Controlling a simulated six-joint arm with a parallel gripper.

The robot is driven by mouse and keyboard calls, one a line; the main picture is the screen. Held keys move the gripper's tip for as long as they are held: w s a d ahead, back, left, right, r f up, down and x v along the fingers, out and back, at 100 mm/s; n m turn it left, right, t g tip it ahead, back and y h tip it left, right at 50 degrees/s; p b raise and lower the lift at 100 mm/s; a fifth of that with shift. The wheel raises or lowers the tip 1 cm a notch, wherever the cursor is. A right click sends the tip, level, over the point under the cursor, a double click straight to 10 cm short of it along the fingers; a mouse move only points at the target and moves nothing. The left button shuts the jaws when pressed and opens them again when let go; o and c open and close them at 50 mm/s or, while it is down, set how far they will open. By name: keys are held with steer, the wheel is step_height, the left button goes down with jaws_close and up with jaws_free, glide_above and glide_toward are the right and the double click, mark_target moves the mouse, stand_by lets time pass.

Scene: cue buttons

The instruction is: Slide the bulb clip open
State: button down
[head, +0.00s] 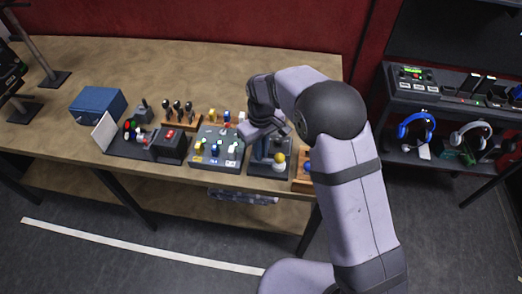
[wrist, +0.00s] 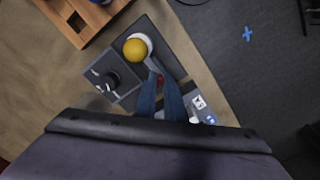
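A yellow bulb (head: 279,157) with a white collar sits on a dark panel (head: 262,171) near the table's front edge. In the wrist view the yellow bulb (wrist: 136,49) is at the upper middle, beside a grey box with a black knob (wrist: 108,79). I cannot make out the clip clearly. My gripper (wrist: 159,82) points down over the panel, just beside the bulb and apart from it. A small red part (wrist: 160,79) shows at its fingertips.
A panel of coloured buttons (head: 217,150) lies left of the bulb panel. A wooden block (head: 302,175) stands close on the right. Further left are a black box with red buttons (head: 168,145) and a blue box (head: 98,105). The back of the table is clear.

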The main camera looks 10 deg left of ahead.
steer(key=shift+a, duration=1.05)
steer(key=c, duration=1.8)
jaws_free()
steer(key=shift+c, duration=0.2)
steer(key=shift+r, duration=0.15)
step_height(320, 180, up, 7)
steer(key=b, duration=0.2)
steer(key=shift+b, duration=0.3)
